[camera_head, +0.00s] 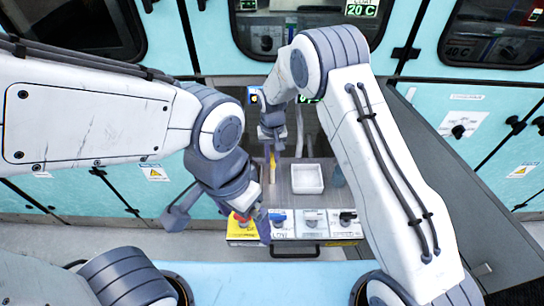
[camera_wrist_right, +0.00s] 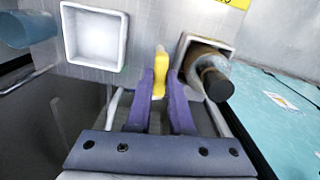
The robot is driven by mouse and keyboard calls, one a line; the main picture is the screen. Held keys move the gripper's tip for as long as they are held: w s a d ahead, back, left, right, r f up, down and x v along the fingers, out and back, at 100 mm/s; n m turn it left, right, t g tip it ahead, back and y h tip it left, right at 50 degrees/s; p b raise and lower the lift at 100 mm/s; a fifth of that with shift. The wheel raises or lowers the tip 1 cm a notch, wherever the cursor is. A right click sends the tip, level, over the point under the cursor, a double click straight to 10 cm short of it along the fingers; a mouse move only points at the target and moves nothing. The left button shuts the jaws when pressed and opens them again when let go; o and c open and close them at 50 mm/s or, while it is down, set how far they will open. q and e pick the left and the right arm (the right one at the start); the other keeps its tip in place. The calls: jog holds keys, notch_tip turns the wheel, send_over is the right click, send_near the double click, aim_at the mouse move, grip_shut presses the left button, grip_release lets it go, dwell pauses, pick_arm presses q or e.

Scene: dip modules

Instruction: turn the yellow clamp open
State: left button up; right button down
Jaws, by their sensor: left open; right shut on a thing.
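The yellow clamp (camera_wrist_right: 160,73) is upright between the purple fingers of my right gripper (camera_wrist_right: 161,98) in the right wrist view. The fingers are shut on it. In the head view my right gripper (camera_head: 271,150) points down in the middle, with a small strip of the yellow clamp (camera_head: 272,161) showing below it. My left gripper (camera_head: 220,220) is open, its fingers spread apart, lower and to the left of the right gripper. It is in front of the yellow left end of the control panel, apart from the clamp.
A white square tray (camera_head: 307,179) and a bluish cup (camera_head: 337,176) stand right of the clamp. A brown cylinder (camera_wrist_right: 213,78) sticks out of a square holder beside the clamp. A panel with knobs (camera_head: 312,224) runs along the front, with a red knob (camera_head: 241,217) near my left gripper.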

jog(key=shift+m, duration=0.7)
jog(key=c, duration=0.8)
grip_release()
notch_tip(320, 180, up, 11)
jog(key=b, duration=0.1)
jog(key=shift+f+b, duration=0.2)
jog(key=shift+b, duration=0.15)
